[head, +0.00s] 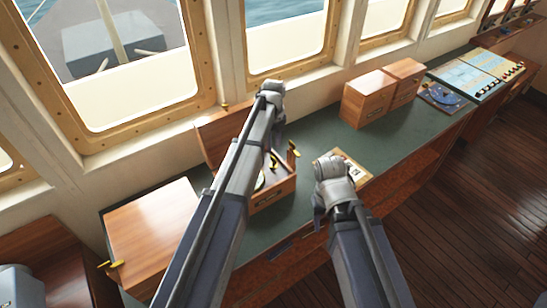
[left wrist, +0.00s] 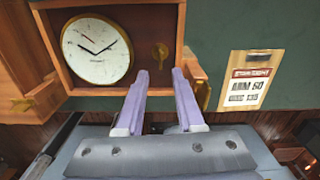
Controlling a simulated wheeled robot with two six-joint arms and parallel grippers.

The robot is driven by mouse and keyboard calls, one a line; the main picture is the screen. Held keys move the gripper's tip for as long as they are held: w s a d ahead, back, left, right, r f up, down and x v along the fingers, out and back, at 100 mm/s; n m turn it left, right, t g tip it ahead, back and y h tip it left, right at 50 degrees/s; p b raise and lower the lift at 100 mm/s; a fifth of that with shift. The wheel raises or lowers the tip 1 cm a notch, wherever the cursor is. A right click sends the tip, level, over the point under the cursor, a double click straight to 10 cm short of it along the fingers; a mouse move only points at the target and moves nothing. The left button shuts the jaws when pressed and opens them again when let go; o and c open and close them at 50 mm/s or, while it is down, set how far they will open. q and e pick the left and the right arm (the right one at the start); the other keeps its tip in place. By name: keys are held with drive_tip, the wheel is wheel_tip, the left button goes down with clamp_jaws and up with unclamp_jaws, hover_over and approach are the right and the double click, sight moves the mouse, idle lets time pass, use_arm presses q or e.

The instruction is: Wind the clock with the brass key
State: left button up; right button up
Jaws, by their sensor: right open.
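The clock (left wrist: 95,50) has a white face with dark hands and sits in an open wooden box (left wrist: 100,93). In the head view the box (head: 272,203) stands on the green counter, with my left arm hiding much of the clock. The brass key (left wrist: 160,52) is upright at the right of the clock face inside the box. My left gripper (left wrist: 160,74) is open and empty, its fingertips apart just short of the key, one to each side. In the head view its fingers are mostly hidden by the arm. My right gripper (head: 319,208) is open beside the box, at the counter's front edge.
A clipboard (left wrist: 250,80) with a printed card lies right of the box. A closed wooden box (head: 150,228) is at the left. Wooden boxes (head: 368,98) and a chart panel (head: 462,78) stand farther right. Green counter (head: 325,130) is clear between them.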

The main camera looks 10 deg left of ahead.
sight(274, 161)
use_arm(q)
wheel_tip(274, 161, down, 7)
drive_tip(key=b, duration=0.6)
drive_tip(key=shift+f+b, duration=0.15)
drive_tip(key=shift+b, duration=0.25)
clamp_jaws()
